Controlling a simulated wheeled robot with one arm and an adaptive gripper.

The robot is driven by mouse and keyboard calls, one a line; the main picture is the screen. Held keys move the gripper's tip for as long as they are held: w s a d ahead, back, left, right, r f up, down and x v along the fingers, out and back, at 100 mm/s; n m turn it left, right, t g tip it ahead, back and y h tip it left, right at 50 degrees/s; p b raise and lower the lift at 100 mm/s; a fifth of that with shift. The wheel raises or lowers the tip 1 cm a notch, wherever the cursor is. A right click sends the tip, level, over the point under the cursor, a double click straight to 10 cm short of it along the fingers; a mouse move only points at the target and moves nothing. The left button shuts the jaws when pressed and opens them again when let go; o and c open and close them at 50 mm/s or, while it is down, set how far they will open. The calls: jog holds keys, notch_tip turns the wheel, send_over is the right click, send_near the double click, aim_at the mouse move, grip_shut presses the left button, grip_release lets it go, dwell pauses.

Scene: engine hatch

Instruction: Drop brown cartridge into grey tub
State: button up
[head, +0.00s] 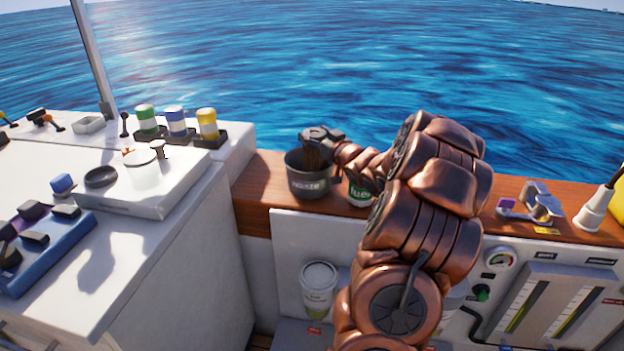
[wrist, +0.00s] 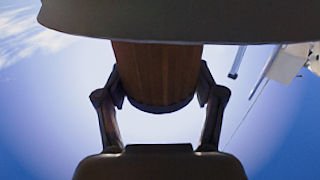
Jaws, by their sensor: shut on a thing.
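The brown cartridge (wrist: 155,75) sits between the two fingers of my gripper (wrist: 160,92) in the wrist view, which are shut on it. Its far end is hidden behind a grey curved edge (wrist: 200,25), which looks like the tub's rim. In the head view the grey tub (head: 309,185) stands upright on the wooden ledge.
A green-labelled container (head: 359,192) stands right of the tub, partly behind my arm. A white cup (head: 319,285) is below the ledge. Green, blue and yellow-topped cylinders (head: 176,122) stand on the white counter at left. A metal bracket-like item (head: 532,202) lies on the ledge at right.

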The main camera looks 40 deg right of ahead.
jog(key=o, duration=1.6)
jog(key=shift+o, duration=0.2)
jog(key=shift+s, duration=0.1)
jog(key=s+a, duration=0.2)
jog(key=s, duration=0.9)
jog(key=shift+s, duration=0.3)
jog(key=shift+a, duration=0.1)
